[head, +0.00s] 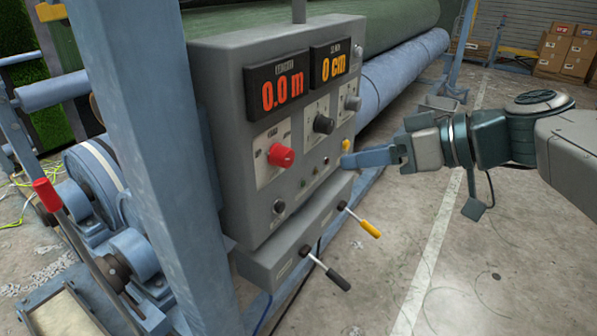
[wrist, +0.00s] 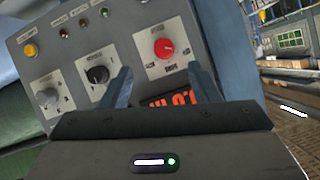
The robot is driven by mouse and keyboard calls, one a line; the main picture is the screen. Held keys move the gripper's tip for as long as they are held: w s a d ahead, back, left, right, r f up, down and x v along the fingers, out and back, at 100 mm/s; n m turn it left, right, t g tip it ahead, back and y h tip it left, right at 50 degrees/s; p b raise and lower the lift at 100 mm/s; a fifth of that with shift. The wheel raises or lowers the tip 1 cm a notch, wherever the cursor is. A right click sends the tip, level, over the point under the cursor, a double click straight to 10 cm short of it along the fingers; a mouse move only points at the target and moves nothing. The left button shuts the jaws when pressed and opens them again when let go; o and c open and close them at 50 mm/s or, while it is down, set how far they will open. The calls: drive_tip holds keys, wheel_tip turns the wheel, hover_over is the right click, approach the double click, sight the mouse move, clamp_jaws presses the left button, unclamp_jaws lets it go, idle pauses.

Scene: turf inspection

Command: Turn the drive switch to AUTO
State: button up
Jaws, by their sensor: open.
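The grey control box (head: 225,140) carries a red knob (head: 281,155), a black knob (head: 323,123) and a grey knob (head: 353,103), each on a pale plate. I cannot read the plate labels well enough to tell which is the drive switch. My gripper (head: 347,160) is in front of the box's lower right side, open and empty. In the wrist view the panel appears turned over; the red knob (wrist: 163,48) shows between my open fingertips (wrist: 159,70), apart from them. The black knob (wrist: 97,74) is left of the left finger.
Two lit displays (head: 282,90) sit above the knobs, reading 0.0 m and 0 cm. Two levers, one yellow-handled (head: 369,228) and one black-handled (head: 337,279), stick out below the box. A blue post (head: 150,150) stands at left.

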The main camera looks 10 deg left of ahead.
sight(290, 156)
drive_tip(key=shift+n+y, duration=0.4)
drive_tip(key=shift+n, duration=0.1)
drive_tip(key=x, duration=0.9)
drive_tip(key=r+x, duration=0.1)
drive_tip(key=x, duration=0.3)
drive_tip(key=shift+w+a, duration=0.4)
drive_tip(key=shift+a, duration=0.15)
drive_tip(key=c, duration=1)
